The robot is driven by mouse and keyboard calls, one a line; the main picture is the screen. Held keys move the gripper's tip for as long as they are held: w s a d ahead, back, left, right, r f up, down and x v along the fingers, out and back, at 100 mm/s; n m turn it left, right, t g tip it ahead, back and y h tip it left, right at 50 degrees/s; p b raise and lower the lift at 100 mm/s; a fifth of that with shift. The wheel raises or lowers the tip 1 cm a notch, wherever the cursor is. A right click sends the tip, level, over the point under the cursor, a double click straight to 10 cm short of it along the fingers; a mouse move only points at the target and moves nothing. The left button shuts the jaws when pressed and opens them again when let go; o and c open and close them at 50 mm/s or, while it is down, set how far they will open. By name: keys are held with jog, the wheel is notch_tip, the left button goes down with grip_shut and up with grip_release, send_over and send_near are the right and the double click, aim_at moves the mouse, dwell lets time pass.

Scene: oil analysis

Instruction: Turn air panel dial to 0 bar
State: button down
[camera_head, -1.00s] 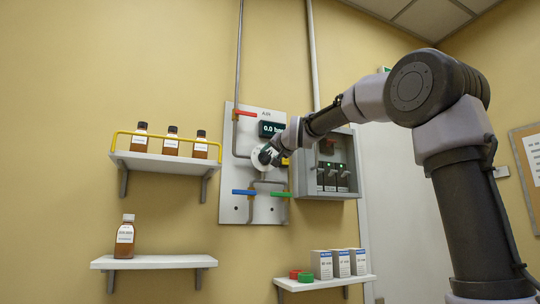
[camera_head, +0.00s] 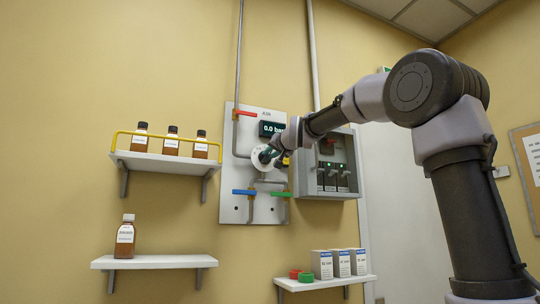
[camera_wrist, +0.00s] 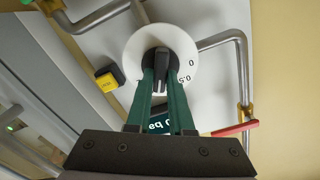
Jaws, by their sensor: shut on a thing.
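The air panel (camera_head: 233,208) is a light grey board on the wall with pipes and coloured valve handles. Its round white dial (camera_head: 256,155) is partly hidden behind my gripper (camera_head: 268,155). The panel's display (camera_head: 270,129) reads 0.0 bar. In the wrist view the white dial disc (camera_wrist: 138,45) shows the marks 0 and 0.5 at its right side. My gripper (camera_wrist: 161,80) has its green fingers shut on the dial's black knob (camera_wrist: 161,72). The display is mostly hidden behind the fingers in the wrist view.
A grey switch box (camera_head: 347,180) stands just right of the panel. Red (camera_head: 245,113), blue (camera_head: 243,192) and green (camera_head: 281,194) handles stick out near the dial. A yellow-topped block (camera_wrist: 107,80) is beside it. Shelves with bottles (camera_head: 165,162) are at left.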

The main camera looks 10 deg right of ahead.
jog(key=n, duration=1.3)
jog(key=a+n, duration=0.1)
jog(key=n, duration=0.5)
jog(key=shift+s+f+n, duration=0.1)
jog(key=shift+f+n, duration=0.15)
jog(key=shift+n, duration=0.05)
dwell(0.4)
jog(key=c, duration=0.8)
grip_release()
jog(key=v, duration=1.1)
